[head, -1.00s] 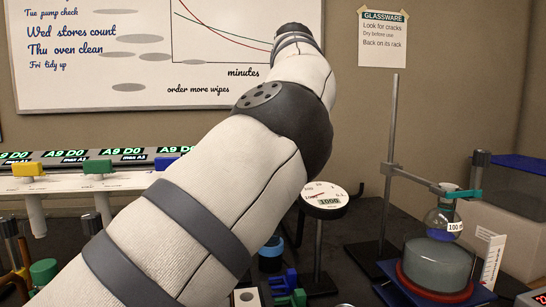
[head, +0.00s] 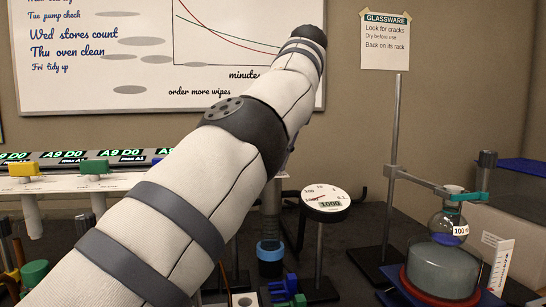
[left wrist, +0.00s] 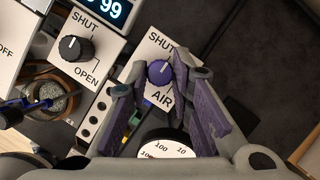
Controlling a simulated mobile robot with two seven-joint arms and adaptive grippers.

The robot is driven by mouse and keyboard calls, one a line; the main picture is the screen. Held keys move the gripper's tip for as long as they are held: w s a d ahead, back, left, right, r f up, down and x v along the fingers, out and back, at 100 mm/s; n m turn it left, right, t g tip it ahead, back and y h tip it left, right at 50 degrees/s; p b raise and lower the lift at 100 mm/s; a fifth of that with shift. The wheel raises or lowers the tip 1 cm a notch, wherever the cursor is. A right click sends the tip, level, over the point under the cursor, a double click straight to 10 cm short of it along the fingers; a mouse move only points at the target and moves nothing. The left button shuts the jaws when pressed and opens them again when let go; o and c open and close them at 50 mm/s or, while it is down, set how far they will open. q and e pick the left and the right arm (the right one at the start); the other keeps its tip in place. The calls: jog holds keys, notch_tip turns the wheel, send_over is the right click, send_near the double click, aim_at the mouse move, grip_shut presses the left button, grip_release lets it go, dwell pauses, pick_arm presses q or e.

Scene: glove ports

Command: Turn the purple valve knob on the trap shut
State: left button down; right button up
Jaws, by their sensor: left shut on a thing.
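In the left wrist view the purple valve knob (left wrist: 159,73) sits on a white panel (left wrist: 154,50) lettered SHUT and AIR. A small white mark shows on the knob's face and seems to point to the upper right. My left gripper (left wrist: 158,82) has purple-padded fingers on either side of the knob and is shut on it. In the head view my left arm crosses the middle and hides the knob and the gripper. My right gripper is in neither view.
A second panel (left wrist: 92,50) with a black knob (left wrist: 75,48), lettered SHUT and OPEN, stands left of the purple one. A round gauge (head: 325,202) on a post stands close by. Right of it are a clamp stand (head: 394,150) and a flask (head: 448,224).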

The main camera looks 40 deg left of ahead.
pick_arm(q)
jog(key=c, duration=1.4)
grip_release()
